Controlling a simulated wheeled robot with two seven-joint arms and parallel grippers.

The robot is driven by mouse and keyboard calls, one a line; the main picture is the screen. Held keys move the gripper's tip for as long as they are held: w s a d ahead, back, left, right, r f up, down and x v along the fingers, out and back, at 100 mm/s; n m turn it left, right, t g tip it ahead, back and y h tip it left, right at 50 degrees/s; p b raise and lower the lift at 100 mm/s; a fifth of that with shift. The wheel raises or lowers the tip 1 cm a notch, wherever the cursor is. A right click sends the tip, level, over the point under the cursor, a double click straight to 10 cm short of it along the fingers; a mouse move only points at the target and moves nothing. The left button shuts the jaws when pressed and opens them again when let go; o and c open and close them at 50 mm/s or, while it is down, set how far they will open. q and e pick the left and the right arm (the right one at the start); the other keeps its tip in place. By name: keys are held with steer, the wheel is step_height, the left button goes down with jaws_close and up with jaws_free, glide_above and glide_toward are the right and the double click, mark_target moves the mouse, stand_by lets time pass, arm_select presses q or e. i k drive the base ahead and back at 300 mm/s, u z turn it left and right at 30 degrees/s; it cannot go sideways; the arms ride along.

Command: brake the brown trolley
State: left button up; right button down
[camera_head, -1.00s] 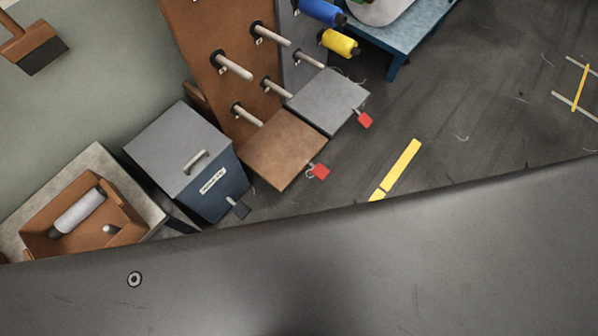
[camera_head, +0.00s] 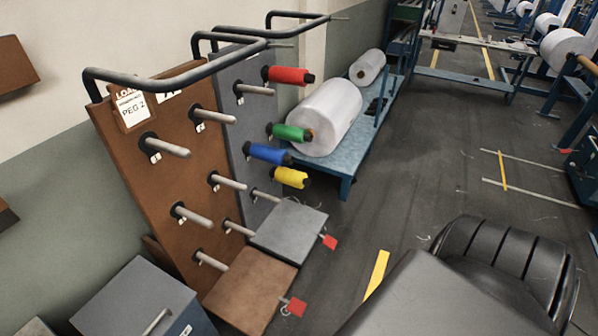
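A red brake pedal (camera_head: 294,307) sticks out from the base's right corner. I cannot tell whether it is up or pressed down. Neither gripper is in view. Only a grey and a black ribbed part of my own arm show at the lower right.
A grey trolley (camera_head: 286,228) with its own red pedal (camera_head: 330,242) and coloured spools stands right beside it. A blue bench (camera_head: 347,168) bears white rolls. A grey bin (camera_head: 135,300) stands at the lower left. Dark floor (camera_head: 410,200) is free to the right.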

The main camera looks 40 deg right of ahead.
mark_target(297, 308)
steer(key=k, duration=0.6)
steer(key=z, duration=0.6)
steer(key=i, duration=0.5)
steer(key=z, duration=0.05)
